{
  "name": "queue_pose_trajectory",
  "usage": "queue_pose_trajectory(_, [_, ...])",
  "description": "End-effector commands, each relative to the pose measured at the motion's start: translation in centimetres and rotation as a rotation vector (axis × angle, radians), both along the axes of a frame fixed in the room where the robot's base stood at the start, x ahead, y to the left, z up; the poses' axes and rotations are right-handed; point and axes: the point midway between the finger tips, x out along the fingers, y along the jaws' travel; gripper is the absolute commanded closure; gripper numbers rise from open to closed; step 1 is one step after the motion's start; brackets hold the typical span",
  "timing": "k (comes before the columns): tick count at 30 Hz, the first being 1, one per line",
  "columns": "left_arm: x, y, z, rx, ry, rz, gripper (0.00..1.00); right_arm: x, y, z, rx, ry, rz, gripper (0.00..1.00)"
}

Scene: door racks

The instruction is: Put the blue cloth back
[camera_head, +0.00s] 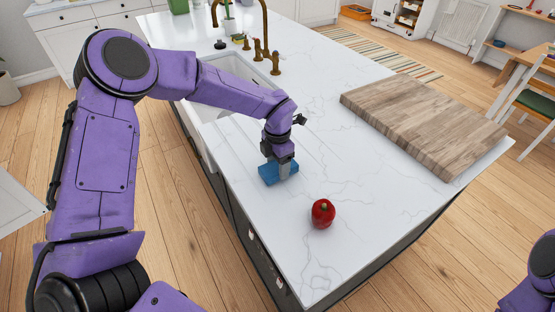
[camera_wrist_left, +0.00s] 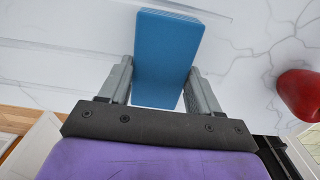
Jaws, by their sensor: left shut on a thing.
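The blue cloth (camera_head: 270,174) looks like a flat blue block. It is at the white marble counter (camera_head: 330,130), to the right of and nearer than the sink. My left gripper (camera_head: 287,172) is over it, pointing down, with the fingers closed on it. In the left wrist view the blue cloth (camera_wrist_left: 168,55) sits between the two fingers of the left gripper (camera_wrist_left: 160,85), one on each side. I cannot tell whether the cloth touches the counter. My right gripper is not in view; only a purple part of my right arm shows at the lower right.
A red pepper-like object (camera_head: 323,213) stands on the counter near the gripper, also at the right in the left wrist view (camera_wrist_left: 301,95). A wooden cutting board (camera_head: 424,122) lies at the right. The sink (camera_head: 232,68) and brass taps (camera_head: 266,47) are behind the arm.

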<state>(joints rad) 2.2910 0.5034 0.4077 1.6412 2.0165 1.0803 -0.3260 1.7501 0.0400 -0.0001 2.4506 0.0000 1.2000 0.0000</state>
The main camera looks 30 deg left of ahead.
Motion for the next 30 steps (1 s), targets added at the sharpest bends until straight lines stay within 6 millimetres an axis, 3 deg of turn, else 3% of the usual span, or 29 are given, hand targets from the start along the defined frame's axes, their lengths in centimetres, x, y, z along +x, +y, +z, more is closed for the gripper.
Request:
queue_pose_trajectory(6, [0.0, 0.0, -0.3, -0.001, 0.001, 0.0, 0.66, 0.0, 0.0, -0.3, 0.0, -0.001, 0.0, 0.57])
queue_pose_trajectory(7, [0.0, 0.0, -0.3, -0.001, 0.001, 0.0, 0.34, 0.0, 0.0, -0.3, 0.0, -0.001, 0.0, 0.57])
queue_pose_trajectory(9, [0.0, 0.0, -0.2, 0.0, 0.0, 0.0, 0.12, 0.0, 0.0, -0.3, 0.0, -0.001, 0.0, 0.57])
queue_pose_trajectory(20, [0.0, 0.0, 0.4, -0.001, -0.003, 0.001, 0.12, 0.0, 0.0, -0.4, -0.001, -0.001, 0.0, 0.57])
queue_pose_trajectory(23, [0.1, 0.0, 2.0, -0.002, -0.005, 0.001, 0.12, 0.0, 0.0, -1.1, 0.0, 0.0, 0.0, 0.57])
queue_pose_trajectory(30, [0.0, 0.0, 8.1, -0.001, -0.005, 0.001, 0.12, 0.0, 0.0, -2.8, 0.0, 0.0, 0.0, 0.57])
